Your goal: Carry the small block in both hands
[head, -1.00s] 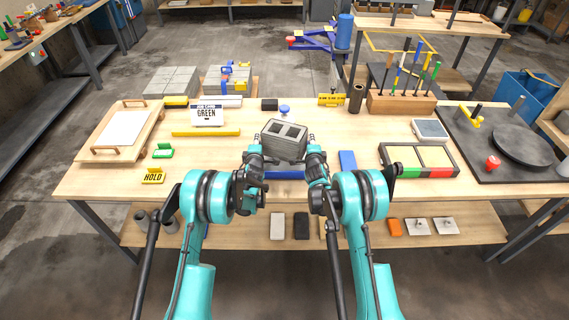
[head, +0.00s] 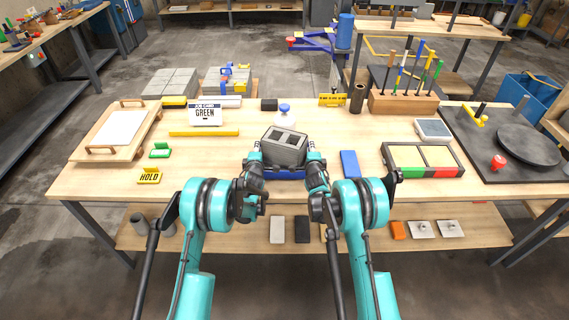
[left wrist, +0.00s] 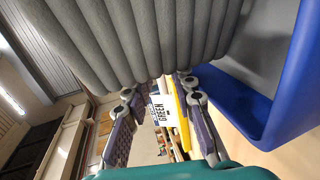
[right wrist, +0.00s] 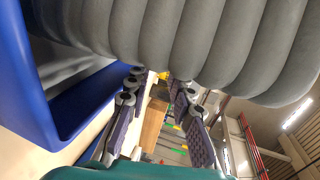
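The small block (head: 284,147) is grey, with ridged layered sides and two openings on top. It sits tilted between my two grippers in the head view, over a blue tray (head: 297,173). My left gripper (head: 254,160) is at its left side and my right gripper (head: 316,160) at its right. In the left wrist view the fingers (left wrist: 157,88) stand apart below the block's ridged side (left wrist: 140,35). The right wrist view shows parted fingers (right wrist: 158,82) too. Whether the block touches the tray is hidden.
A white bottle with a blue cap (head: 284,110) stands behind the block.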

